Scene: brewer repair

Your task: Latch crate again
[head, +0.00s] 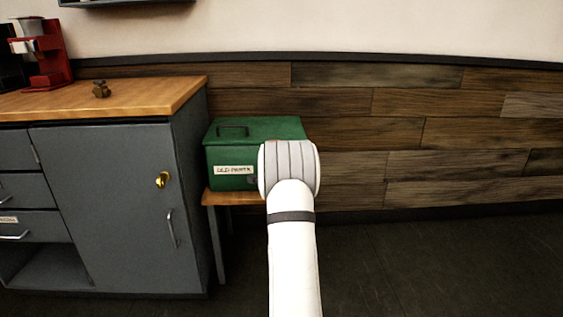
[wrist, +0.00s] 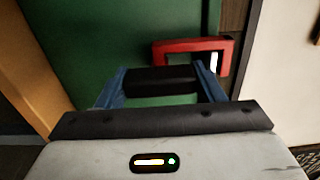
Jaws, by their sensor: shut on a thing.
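A green crate (head: 228,157) with a closed lid, a dark top handle (head: 232,130) and a white label stands on a small wooden bench (head: 226,198). My arm covers its right front part in the head view. In the wrist view the crate's green face (wrist: 85,45) fills the upper middle. My gripper (wrist: 162,83) is shut on a black bar (wrist: 160,80) in front of that face, one blue finger at each end. A red frame (wrist: 190,48) sits just beyond, at the upper right. I cannot tell how the bar and frame are joined.
A grey cabinet (head: 105,190) with a wooden counter (head: 150,95) stands left of the bench. A plank wall is behind; the floor to the right is clear.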

